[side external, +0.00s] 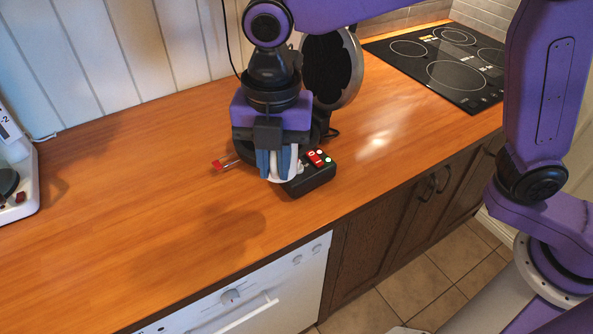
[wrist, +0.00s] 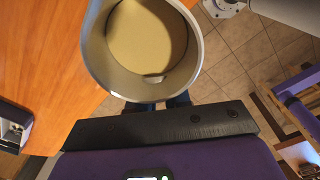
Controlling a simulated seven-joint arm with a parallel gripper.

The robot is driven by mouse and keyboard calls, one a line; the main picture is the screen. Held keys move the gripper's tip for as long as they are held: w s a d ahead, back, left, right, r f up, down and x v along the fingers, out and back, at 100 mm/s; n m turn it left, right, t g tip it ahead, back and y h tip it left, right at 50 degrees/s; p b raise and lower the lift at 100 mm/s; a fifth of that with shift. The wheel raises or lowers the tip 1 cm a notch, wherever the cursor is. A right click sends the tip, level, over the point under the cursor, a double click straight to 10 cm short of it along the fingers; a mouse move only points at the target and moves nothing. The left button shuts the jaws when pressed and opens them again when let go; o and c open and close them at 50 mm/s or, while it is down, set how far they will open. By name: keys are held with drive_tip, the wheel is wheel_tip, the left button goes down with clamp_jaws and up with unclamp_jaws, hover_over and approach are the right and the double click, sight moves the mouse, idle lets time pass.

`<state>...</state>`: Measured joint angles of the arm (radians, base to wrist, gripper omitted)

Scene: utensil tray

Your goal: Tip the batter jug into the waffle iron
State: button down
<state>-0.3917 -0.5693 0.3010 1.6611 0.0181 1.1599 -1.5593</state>
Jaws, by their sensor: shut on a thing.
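The batter jug is a pale grey round vessel; its rim and wall (wrist: 97,55) fill the upper middle of the wrist view. Beige batter (wrist: 148,30) lies inside it. My gripper (side external: 275,166) has blue fingers shut on the jug, which shows as a pale piece (side external: 292,166) between and beside them in the side external view. The black waffle iron stands with its round lid (side external: 345,68) raised. Its control box (side external: 310,178) is at the front, close to the jug. My gripper hides most of the lower plate. I cannot tell the jug's exact tilt or height.
A red-tipped metal rod (side external: 219,164) sticks out left of the waffle iron. A white appliance (side external: 15,170) stands at the far left. A black cooktop (side external: 445,62) is at the back right. The wooden counter (side external: 130,190) is clear on the left.

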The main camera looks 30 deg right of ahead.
drive_tip(key=w+d+f+m+y, duration=0.1)
drive_tip(key=w, duration=2.1)
drive_tip(key=shift+d+f+m+y, duration=0.2)
drive_tip(key=shift+f+m+y, duration=0.1)
drive_tip(key=shift+f+m, duration=0.1)
drive_tip(key=shift+s, duration=0.1)
drive_tip(key=shift+s+d+r+t+y, duration=0.15)
drive_tip(key=shift+d+t+y, duration=0.3)
drive_tip(key=shift+y, duration=0.7)
drive_tip(key=shift+s+d+r+t+y, duration=0.1)
drive_tip(key=shift+d+r+t+y, duration=0.3)
drive_tip(key=shift+y, duration=0.8)
drive_tip(key=shift+s+d+r+t+y, duration=0.1)
drive_tip(key=shift+d+t+y, duration=0.35)
drive_tip(key=shift+y, duration=0.7)
drive_tip(key=shift+w+d+y, duration=0.15)
drive_tip(key=shift+d+y, duration=0.05)
drive_tip(key=shift+y, duration=1.1)
idle(0.5)
